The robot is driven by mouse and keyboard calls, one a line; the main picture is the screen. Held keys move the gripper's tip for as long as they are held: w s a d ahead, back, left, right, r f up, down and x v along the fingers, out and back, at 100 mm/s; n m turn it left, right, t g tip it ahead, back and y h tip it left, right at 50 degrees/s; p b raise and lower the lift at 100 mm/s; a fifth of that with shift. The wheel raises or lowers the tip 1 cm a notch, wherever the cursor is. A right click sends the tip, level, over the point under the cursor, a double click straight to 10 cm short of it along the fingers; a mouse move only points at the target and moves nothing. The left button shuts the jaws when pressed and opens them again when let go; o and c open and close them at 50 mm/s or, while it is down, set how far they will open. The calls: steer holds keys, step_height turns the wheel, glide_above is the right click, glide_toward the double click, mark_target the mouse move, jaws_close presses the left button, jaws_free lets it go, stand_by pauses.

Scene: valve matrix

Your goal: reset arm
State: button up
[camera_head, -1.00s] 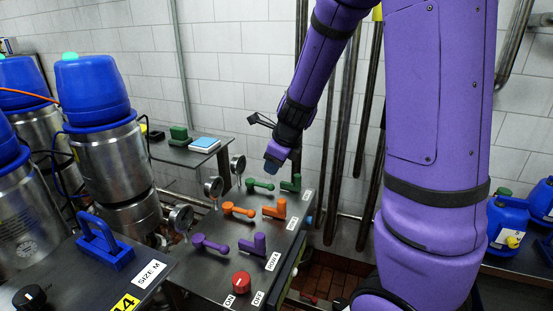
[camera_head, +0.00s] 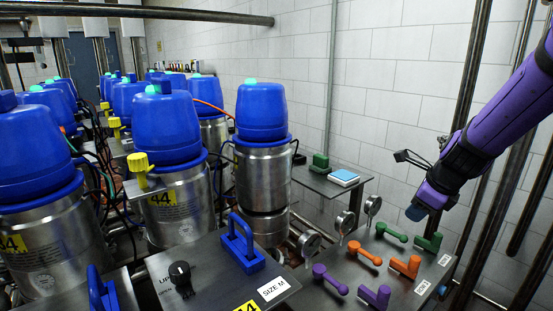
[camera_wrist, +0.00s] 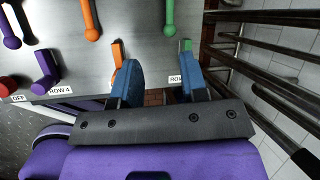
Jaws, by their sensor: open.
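My purple arm comes in from the right in the head view. My gripper (camera_head: 416,212) hangs above the valve panel (camera_head: 330,270), near the green handles. In the wrist view my gripper (camera_wrist: 160,80) is open, with its two blue fingers apart and nothing between them. The panel holds a green lever (camera_head: 392,232) and a green handle (camera_head: 429,242), an orange lever (camera_head: 364,253) and an orange handle (camera_head: 405,267), a purple lever (camera_head: 329,279) and a purple handle (camera_head: 374,296). In the wrist view the left finger partly covers the orange handle (camera_wrist: 117,53).
Blue-topped steel canisters (camera_head: 262,160) crowd the left side. A SIZE M box with a blue handle (camera_head: 240,245) stands left of the panel. Gauges (camera_head: 309,243) line the panel's far edge. A small table (camera_head: 312,180) stands against the wall. Dark vertical pipes (camera_head: 468,70) stand on the right.

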steer(key=s+a+r+n, duration=0.2)
steer(key=s+r+n, duration=0.2)
steer(key=s+n, duration=0.3)
steer(key=s+a+r+n, duration=0.2)
steer(key=s+r+n, duration=0.3)
steer(key=s+n, duration=0.3)
steer(key=s+a+r+n+h, duration=0.1)
steer(key=s+a+r+n, duration=0.2)
steer(key=s+r+n, duration=0.2)
steer(key=s+n, duration=0.3)
steer(key=n, duration=0.4)
steer(key=shift+w+r, duration=0.1)
stand_by(2.0)
